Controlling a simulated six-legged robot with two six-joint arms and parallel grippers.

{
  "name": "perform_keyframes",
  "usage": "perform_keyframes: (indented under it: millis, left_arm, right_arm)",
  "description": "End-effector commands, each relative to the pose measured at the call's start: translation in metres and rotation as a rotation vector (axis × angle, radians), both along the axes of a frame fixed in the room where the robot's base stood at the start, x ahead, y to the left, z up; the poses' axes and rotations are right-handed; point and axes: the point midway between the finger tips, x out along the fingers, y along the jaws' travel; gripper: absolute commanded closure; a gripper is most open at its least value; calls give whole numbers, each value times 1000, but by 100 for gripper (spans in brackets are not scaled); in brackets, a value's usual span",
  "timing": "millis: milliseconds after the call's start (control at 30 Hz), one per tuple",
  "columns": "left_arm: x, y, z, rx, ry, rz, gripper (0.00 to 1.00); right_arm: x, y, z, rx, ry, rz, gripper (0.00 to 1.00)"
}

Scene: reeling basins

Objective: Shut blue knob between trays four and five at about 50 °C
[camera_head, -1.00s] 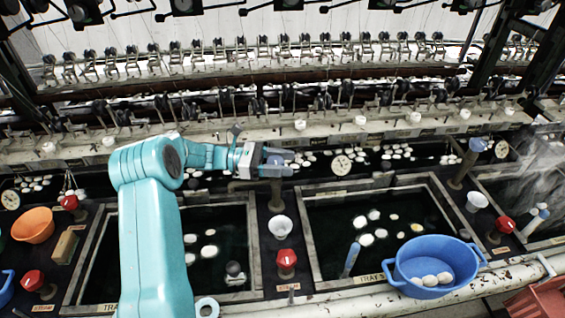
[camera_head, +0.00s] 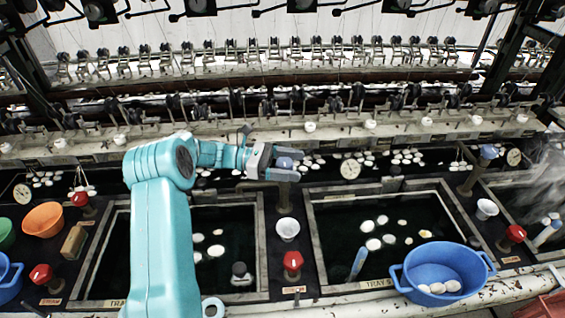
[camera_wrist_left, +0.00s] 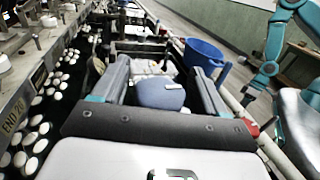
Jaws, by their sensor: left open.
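The blue knob (camera_head: 287,162) stands on the divider between the two middle trays. My left gripper (camera_head: 287,167) is open, with one finger on each side of the knob. In the left wrist view the blue knob (camera_wrist_left: 160,93) sits between the open fingers; I cannot tell if they touch it. A round white dial (camera_head: 350,169) is just right of the knob; its reading is too small to make out. The right-hand tray (camera_head: 322,250) has a label whose number is unclear. My right gripper is not seen.
On the divider in front stand a white cup (camera_head: 287,229) and a red knob (camera_head: 293,261). A blue basin (camera_head: 445,268) sits at the front right. Another blue knob (camera_head: 489,152) stands further right. The reeling machine's rail runs behind the trays.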

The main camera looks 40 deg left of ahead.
Motion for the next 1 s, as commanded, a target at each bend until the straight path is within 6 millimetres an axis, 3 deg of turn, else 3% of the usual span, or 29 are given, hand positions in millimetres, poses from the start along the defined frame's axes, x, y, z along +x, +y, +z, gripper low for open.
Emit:
perform_keyframes:
  millis: [167, 600, 800, 1000]
  left_arm:
    - [-12, 22, -3, 2, 0, 5, 27]
    - [-71, 116, -3, 3, -1, 4, 27]
    - [-83, 135, -1, 1, 1, 1, 27]
    - [-86, 138, 0, 0, 0, -1, 27]
  right_arm:
    - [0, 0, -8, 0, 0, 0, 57]
    - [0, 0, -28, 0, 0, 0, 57]
    - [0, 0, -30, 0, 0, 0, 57]
    - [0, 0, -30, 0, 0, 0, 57]
